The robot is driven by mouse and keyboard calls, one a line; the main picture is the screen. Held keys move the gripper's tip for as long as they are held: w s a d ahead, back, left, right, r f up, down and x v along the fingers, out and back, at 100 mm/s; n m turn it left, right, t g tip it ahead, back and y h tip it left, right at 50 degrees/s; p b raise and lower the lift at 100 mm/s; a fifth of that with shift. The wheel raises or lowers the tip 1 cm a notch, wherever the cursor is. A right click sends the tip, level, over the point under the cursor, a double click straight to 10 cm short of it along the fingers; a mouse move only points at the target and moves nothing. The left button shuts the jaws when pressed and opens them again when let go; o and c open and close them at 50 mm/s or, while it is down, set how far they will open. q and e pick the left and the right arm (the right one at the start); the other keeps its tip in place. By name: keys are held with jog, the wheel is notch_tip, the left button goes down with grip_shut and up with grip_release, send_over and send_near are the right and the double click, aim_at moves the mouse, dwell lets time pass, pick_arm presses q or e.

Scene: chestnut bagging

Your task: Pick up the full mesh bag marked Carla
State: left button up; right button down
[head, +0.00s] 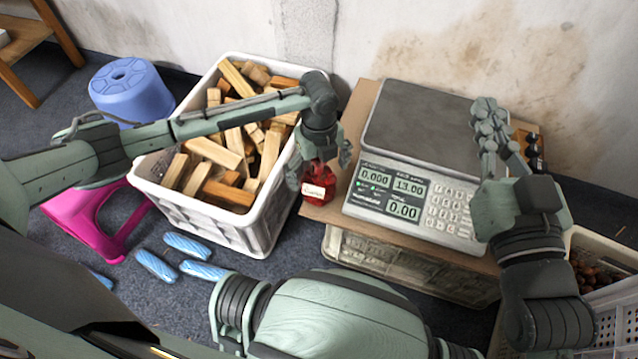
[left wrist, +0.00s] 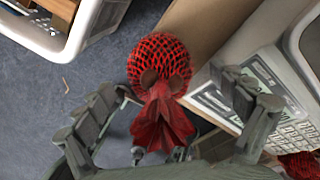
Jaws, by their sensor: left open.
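A red mesh bag (head: 318,185) with a pale tag stands at the left edge of the cardboard, left of the scale; the tag's writing is too small to read surely. In the left wrist view the bag (left wrist: 160,75) shows its round filled net with dark chestnuts and a gathered red top. My left gripper (head: 322,160) is open above the bag, its fingers on either side of the bag's top; the left wrist view shows the fingers (left wrist: 168,105) apart from it. My right gripper (head: 490,125) is over the scale's right side, with its finger gap unclear.
A scale (head: 415,125) stands on cardboard over a crate (head: 400,262). A white crate of wood pieces (head: 225,225) is left of the bag. A second red net (left wrist: 300,165) shows at lower right in the left wrist view. A chestnut crate (head: 600,255) is at right.

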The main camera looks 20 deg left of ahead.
pick_arm(q)
jog(key=shift+c, duration=0.3)
jog(key=c, duration=1.6)
jog(key=shift+r, duration=0.1)
